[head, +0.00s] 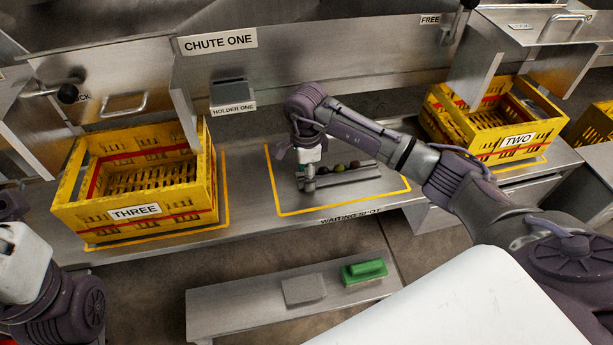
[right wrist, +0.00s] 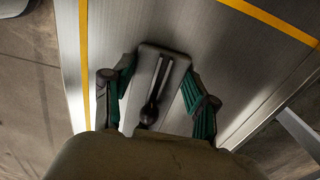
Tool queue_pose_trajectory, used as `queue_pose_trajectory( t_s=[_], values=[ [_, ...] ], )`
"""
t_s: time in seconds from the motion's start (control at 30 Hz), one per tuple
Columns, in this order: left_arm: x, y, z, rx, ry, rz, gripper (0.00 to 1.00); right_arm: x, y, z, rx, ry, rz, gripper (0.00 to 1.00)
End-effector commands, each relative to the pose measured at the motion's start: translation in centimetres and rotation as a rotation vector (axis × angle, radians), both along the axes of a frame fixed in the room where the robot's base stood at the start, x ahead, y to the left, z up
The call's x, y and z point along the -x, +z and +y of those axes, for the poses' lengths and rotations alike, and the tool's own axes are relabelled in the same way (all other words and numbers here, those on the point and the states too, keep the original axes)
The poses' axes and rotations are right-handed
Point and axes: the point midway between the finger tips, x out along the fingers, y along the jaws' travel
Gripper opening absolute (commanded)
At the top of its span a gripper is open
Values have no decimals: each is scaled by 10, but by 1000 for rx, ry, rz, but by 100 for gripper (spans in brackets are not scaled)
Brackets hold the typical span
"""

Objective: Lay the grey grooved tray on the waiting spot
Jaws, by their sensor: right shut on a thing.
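The grey grooved tray (head: 350,182) lies lengthwise inside the yellow outline of the waiting spot (head: 279,202), with a few small dark round things (head: 354,165) on it. My right gripper (head: 308,182) is shut on its left end. In the right wrist view, the green-padded fingers of my right gripper (right wrist: 160,88) flank the tray (right wrist: 150,58), and a dark round thing (right wrist: 149,112) sits at its groove. I cannot tell whether the tray's underside touches the bench. Part of my left arm shows at the lower left; its gripper is not in view.
Yellow crate THREE (head: 134,222) stands left of the outline and yellow crate TWO (head: 476,150) right of it. Holder one (head: 232,108) is behind. Bare bench shows inside the outline.

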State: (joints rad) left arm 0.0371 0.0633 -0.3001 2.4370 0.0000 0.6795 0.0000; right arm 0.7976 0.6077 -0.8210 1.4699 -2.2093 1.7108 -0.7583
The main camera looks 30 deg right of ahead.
Motion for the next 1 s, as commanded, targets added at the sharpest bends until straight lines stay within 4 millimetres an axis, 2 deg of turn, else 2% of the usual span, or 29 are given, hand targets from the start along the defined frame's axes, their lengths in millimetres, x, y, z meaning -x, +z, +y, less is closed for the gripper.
queue_pose_trajectory(
  t_s=[0.27,0.3,0.43,0.77,0.87,1.0],
  values=[
    [0,0,0,-1,0,-1,0,0,-1,0,0,0,-1,19],
    [0,1,0,0,0,-3,0,0,-1,0,0,0,-1,61],
    [0,1,0,-1,0,-3,0,0,-1,0,0,0,-1,83],
    [1,2,0,-1,0,-4,0,0,1,0,-1,0,-1,83],
    [1,8,0,0,-1,-8,0,-1,10,-1,1,0,-3,83],
    [-3,-3,1,3,-2,59,0,-1,37,-1,1,0,-5,83]
  ],
)
